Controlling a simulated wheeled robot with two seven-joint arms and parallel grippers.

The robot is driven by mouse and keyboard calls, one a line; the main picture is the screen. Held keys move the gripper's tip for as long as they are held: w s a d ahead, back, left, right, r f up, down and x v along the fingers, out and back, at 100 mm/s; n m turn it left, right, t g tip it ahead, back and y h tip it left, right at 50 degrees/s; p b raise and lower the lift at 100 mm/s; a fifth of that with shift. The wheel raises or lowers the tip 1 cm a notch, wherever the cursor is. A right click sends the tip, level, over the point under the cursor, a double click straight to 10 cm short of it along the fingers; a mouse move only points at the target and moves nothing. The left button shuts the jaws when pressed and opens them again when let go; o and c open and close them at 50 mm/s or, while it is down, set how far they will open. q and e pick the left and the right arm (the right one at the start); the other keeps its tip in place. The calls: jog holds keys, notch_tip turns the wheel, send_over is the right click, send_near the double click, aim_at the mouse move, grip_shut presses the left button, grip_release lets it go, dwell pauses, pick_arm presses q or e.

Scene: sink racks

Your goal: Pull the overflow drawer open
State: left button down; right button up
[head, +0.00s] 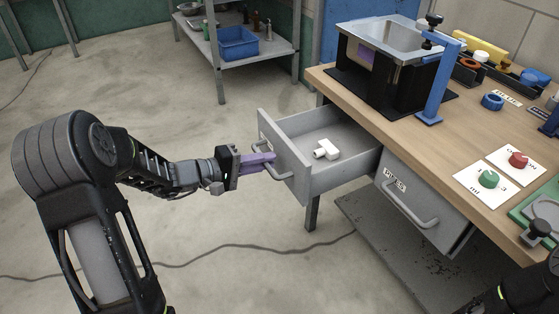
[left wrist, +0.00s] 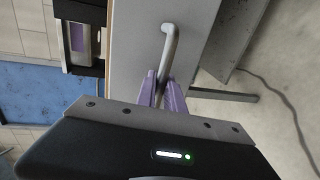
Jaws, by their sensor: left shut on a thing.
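The overflow drawer (head: 340,180) is a grey drawer under the wooden bench, pulled well out, with a white pipe fitting (head: 326,150) lying inside. Its front carries a grey bar handle (head: 262,150). My left gripper (head: 268,160) has purple fingers shut on this handle. In the left wrist view the purple fingertips (left wrist: 163,88) sit on both sides of the handle (left wrist: 170,45). The drawer's label is not visible from here. My right gripper is out of view; only part of my right arm shows at the bottom right.
A second grey drawer (head: 412,200) with a label and bar handle is closed to the right. The wooden bench top (head: 425,150) holds a black box, a blue stand and knobs on cards. A lower shelf (head: 390,250) lies under the bench. Floor (head: 230,270) left of the drawer is clear except for a cable.

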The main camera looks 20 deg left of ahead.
pick_arm(q)
jog(key=shift+v, duration=0.8)
jog(key=shift+f, duration=0.2)
jog(key=c, duration=1.5)
grip_release()
jog(key=shift+o, duration=0.2)
jog(key=v, duration=0.7)
jog(key=shift+s+a, duration=0.25)
jog(key=shift+s, duration=0.05)
